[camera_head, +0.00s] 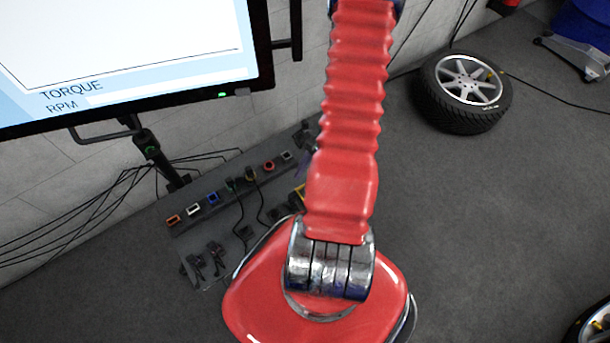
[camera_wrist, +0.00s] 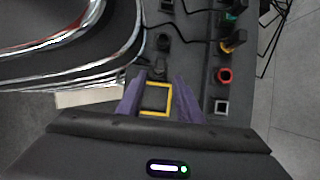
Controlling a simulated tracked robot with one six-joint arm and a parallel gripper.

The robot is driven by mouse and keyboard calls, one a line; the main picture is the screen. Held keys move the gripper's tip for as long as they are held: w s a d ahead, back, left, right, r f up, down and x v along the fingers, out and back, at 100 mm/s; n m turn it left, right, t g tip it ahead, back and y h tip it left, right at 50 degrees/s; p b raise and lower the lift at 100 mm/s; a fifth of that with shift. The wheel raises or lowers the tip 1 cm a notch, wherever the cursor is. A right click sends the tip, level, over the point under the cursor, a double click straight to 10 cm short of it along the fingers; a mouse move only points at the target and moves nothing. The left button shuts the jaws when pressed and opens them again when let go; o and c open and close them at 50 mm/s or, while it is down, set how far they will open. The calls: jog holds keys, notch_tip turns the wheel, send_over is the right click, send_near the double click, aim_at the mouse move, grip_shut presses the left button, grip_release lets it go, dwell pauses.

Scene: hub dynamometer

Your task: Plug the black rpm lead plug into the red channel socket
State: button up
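The red socket (camera_head: 269,165) is a round red ring in the upper row of the dark panel, and it also shows in the wrist view (camera_wrist: 225,75). An orange-red square socket (camera_head: 173,220) is at the row's left end. Several small black plugs or holders sit lower on the panel, one of them in the wrist view (camera_wrist: 160,68); I cannot tell which is the rpm plug. My gripper (camera_wrist: 158,92) has its two purple fingers apart, on either side of a yellow square outline (camera_wrist: 156,113). No plug shows between them. The head view hides most of the gripper behind my arm.
White (camera_head: 193,209), blue (camera_head: 213,197) and grey (camera_head: 287,155) sockets share the row. Green (camera_head: 231,184) and yellow (camera_head: 250,174) plugs with black leads are there too. A monitor (camera_head: 130,60) hangs above. A wheel (camera_head: 465,85) lies on open floor at the right.

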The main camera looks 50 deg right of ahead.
aim_at(294, 194)
jog(key=shift+x, duration=4.5)
jog(key=shift+c, duration=0.2)
grip_shut()
jog(key=shift+r, duration=0.15)
jog(key=shift+r, duration=0.35)
jog(key=shift+r, duration=0.7)
jog(key=shift+r, duration=0.35)
jog(key=shift+r, duration=0.35)
jog(key=shift+r, duration=0.35)
